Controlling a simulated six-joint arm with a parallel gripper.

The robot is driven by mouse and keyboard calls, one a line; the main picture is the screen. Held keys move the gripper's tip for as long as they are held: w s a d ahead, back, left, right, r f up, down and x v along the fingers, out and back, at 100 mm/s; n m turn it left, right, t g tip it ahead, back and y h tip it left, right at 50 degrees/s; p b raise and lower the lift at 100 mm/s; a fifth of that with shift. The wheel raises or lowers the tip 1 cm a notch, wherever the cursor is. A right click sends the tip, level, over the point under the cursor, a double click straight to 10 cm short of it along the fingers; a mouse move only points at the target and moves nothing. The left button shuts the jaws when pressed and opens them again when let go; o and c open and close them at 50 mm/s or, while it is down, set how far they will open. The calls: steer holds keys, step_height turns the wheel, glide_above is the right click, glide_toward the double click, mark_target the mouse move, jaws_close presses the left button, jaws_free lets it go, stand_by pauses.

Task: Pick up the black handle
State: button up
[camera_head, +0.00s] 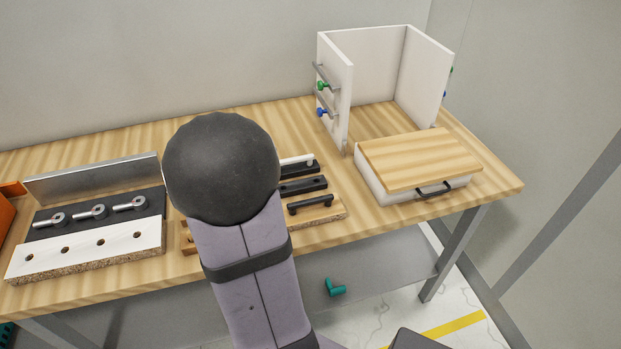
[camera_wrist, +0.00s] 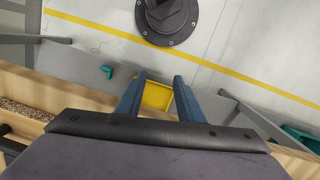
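A black handle (camera_head: 310,204) lies on the near strip of a small wooden rack on the table, right of my arm in the head view. Other bars, black and pale, lie behind it on the rack. A second black handle (camera_head: 433,189) is fixed to the front of a white box with a wooden top. My gripper (camera_wrist: 158,84) shows in the wrist view with its two blue fingers apart. They point down past the table edge, and no handle is between them. In the head view my arm hides the gripper and the rack's left part.
A white panel frame (camera_head: 335,95) with green and blue knobs stands at the back right. A drilled white board (camera_head: 85,251) and metal clamps (camera_head: 90,212) are at left. Below the table are a teal piece (camera_head: 334,287) and a yellow object (camera_wrist: 157,97), seen between my fingers.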

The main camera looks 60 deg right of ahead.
steer(key=d+r+n+h+p, duration=0.1)
steer(key=d+r+p, duration=0.6)
steer(key=d+r, duration=0.35)
steer(key=n+g+h+b, duration=0.1)
steer(key=n+h+b, duration=0.15)
steer(key=n, duration=0.75)
glide_toward(309, 200)
steer(key=shift+w+f+p, duration=0.35)
steer(key=shift+f+p, duration=0.1)
steer(key=shift+f, duration=0.15)
steer(key=n, duration=0.1)
steer(key=s+n, duration=0.1)
steer(key=n, duration=0.1)
steer(key=shift+d+r+g+h, duration=0.1)
steer(key=shift+g+h, duration=0.15)
steer(key=shift+g, duration=0.05)
steer(key=shift+n, duration=1)
steer(key=shift+p+x, duration=1.35)
steer(key=shift+x, duration=1.9)
steer(key=shift+f, duration=0.5)
steer(key=shift+f, duration=0.25)
